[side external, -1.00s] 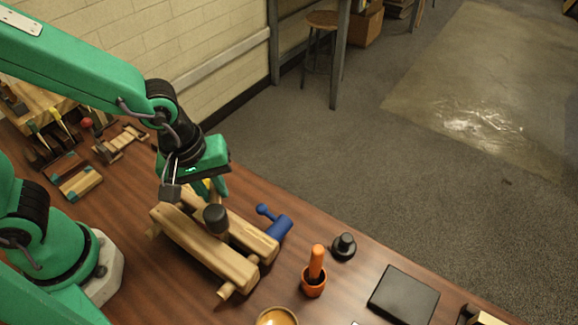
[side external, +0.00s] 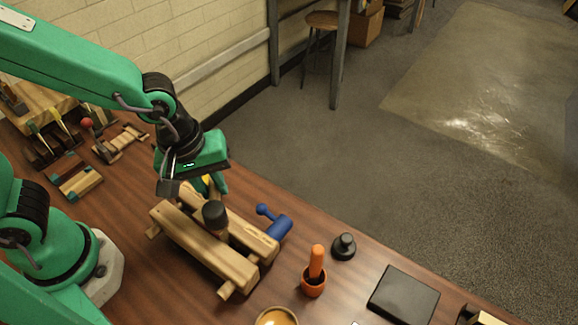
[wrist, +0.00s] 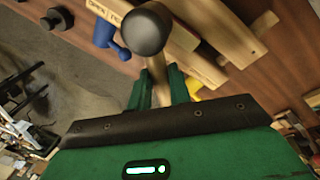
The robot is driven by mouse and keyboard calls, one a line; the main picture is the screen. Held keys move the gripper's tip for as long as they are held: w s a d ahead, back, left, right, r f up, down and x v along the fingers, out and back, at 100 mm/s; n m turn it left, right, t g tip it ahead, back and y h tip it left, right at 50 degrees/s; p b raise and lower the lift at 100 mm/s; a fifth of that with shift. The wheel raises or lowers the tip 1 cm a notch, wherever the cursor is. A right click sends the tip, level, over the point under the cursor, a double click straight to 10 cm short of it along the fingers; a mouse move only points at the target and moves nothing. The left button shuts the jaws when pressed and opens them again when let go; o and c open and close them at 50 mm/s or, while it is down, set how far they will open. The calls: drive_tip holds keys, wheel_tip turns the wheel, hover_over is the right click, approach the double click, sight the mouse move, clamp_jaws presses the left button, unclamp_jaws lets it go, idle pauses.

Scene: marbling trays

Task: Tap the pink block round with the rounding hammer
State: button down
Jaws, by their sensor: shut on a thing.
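The rounding hammer has a dark round head (side external: 215,214) and a pale wooden handle. My gripper (side external: 213,187) is shut on the handle. In the wrist view, the handle runs between the green fingers of my gripper (wrist: 161,74), and the hammer head (wrist: 147,30) lies beyond the fingertips. In the side view, the head is over the gap of a wooden stand with two thick beams (side external: 205,243). I cannot tell if the head touches anything.
A blue handled tool (side external: 279,226) lies against the stand's right end. An orange pot with a stick (side external: 314,275), a black knob (side external: 343,246), a black slab (side external: 403,295) and an amber bowl (side external: 277,316) are to the right. Wooden racks (side external: 122,143) stand left.

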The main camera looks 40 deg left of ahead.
sight(211, 187)
drive_tip(key=shift+f, duration=0.55)
drive_tip(key=shift+r, duration=0.25)
drive_tip(key=shift+r, duration=0.35)
drive_tip(key=shift+r, duration=0.15)
drive_tip(key=shift+w+v, duration=0.15)
drive_tip(key=shift+v, duration=0.8)
drive_tip(key=shift+w+v, duration=0.15)
drive_tip(key=shift+v, duration=0.75)
drive_tip(key=shift+d+r, duration=0.1)
drive_tip(key=shift+d, duration=0.05)
drive_tip(key=shift+a, duration=1.2)
drive_tip(key=shift+f, duration=0.25)
